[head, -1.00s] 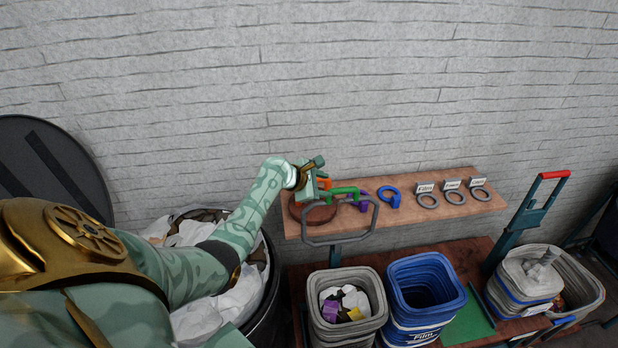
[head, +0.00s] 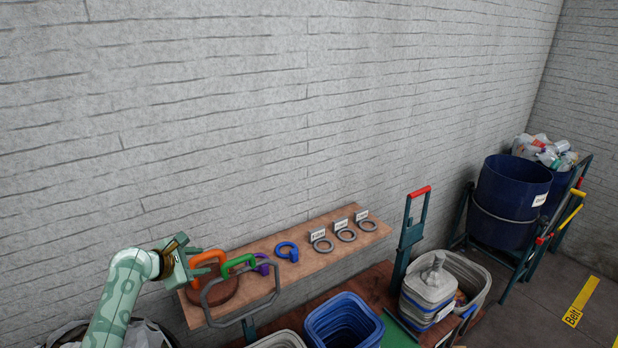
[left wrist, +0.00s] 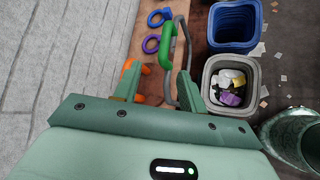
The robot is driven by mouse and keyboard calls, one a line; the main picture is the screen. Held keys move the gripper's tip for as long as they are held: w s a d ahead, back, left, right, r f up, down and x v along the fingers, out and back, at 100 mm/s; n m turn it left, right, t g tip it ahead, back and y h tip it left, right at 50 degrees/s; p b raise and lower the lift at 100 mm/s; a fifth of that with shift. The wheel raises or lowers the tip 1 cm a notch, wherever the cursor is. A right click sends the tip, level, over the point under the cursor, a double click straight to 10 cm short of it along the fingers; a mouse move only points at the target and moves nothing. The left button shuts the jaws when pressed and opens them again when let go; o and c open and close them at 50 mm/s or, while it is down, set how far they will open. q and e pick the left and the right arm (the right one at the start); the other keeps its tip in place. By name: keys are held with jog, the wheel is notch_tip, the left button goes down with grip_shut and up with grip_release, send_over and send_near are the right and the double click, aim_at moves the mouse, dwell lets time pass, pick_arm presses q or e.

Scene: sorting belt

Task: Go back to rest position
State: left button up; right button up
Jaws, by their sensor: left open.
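My left gripper (head: 182,262) is open at the left end of a wooden wall shelf (head: 310,262). In the left wrist view its two fingers (left wrist: 158,85) are spread, with nothing held between them. An orange handle (head: 207,259) and a green handle (head: 239,264) are just beyond it in the head view. In the left wrist view the green handle (left wrist: 167,42) shows past the fingertips, and the orange one is partly hidden by a finger. My right gripper is in neither view.
A grey hexagonal ring (head: 274,293) projects at the shelf's front. Blue (head: 287,251) and purple ring tools and several labelled grey rings lie along the shelf. Below stand a blue bin (head: 345,322) and a grey bin (left wrist: 247,66). A red-handled cart (head: 406,240) stands right.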

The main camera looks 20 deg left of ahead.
pick_arm(q)
jog(key=s+d+f+m+g+y, duration=0.2)
jog(key=s+d+f+m, duration=0.1)
jog(key=s+d+m, duration=0.4)
jog(key=s+d+f+m+g+y, duration=0.1)
jog(key=s+d+f+m, duration=0.25)
jog(key=s+m, duration=0.45)
jog(key=s+d+r+m+y, duration=0.25)
jog(key=s+m, duration=0.35)
jog(key=m, duration=0.3)
jog(key=s+d+r+m+y, duration=0.1)
jog(key=s+d+r+m, duration=0.2)
jog(key=s+m, duration=0.4)
jog(key=s+d+f+g+h+b, duration=0.2)
jog(key=f+b, duration=0.7)
jog(key=f, duration=1.4)
jog(key=s+d+f+g+h+b, duration=0.15)
jog(key=f+b, duration=0.75)
jog(key=f, duration=1.4)
jog(key=s+f+n+g+b, duration=0.1)
jog(key=s+f+b, duration=0.5)
jog(key=s+f, duration=0.4)
jog(key=s+f+n+g+b, duration=0.1)
jog(key=s+f+b, duration=0.5)
jog(key=f, duration=1)
jog(key=s+g, duration=0.1)
jog(key=s, duration=0.2)
jog(key=shift+s+d+h+b, duration=0.25)
jog(key=shift+s+h+b, duration=0.15)
